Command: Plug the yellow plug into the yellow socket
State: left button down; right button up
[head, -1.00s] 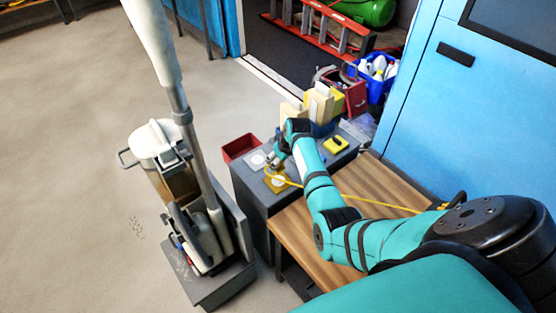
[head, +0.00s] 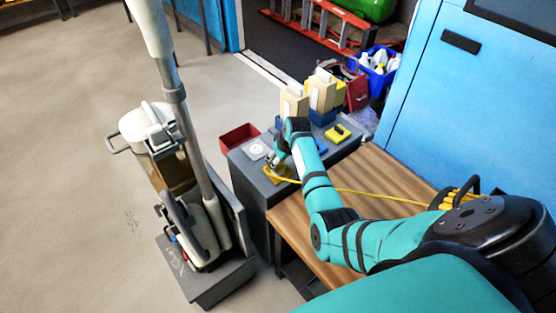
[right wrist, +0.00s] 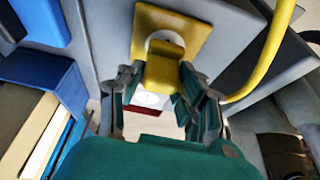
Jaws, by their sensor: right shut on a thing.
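The yellow plug (right wrist: 163,72) is between the fingers of my right gripper (right wrist: 160,88), which is shut on it. In the right wrist view the plug overlaps the round pale face of the yellow socket (right wrist: 195,28). I cannot tell if its pins are in. In the head view my right gripper (head: 277,160) is at the yellow socket (head: 284,175) on the grey cabinet, and the plug is mostly hidden. The plug's yellow cord (head: 370,195) runs right across the wooden top. My left gripper is not in view.
A white socket (head: 254,149) is beside the yellow one on the grey cabinet top (head: 247,174). Boxes in blue holders (head: 322,115) and a yellow item (head: 338,134) stand behind. A red bin (head: 238,138) and a vacuum cleaner (head: 155,135) are at the left.

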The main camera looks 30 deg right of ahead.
jog(key=shift+p, duration=0.9)
dwell(1.8)
jog(key=shift+f+b, duration=0.4)
jog(key=shift+f, duration=0.15)
dwell(0.3)
jog(key=o, duration=1.1)
jog(key=shift+o, duration=0.2)
jog(key=shift+r, duration=0.15)
jog(key=v, duration=1.1)
jog(key=shift+s+r, duration=0.3)
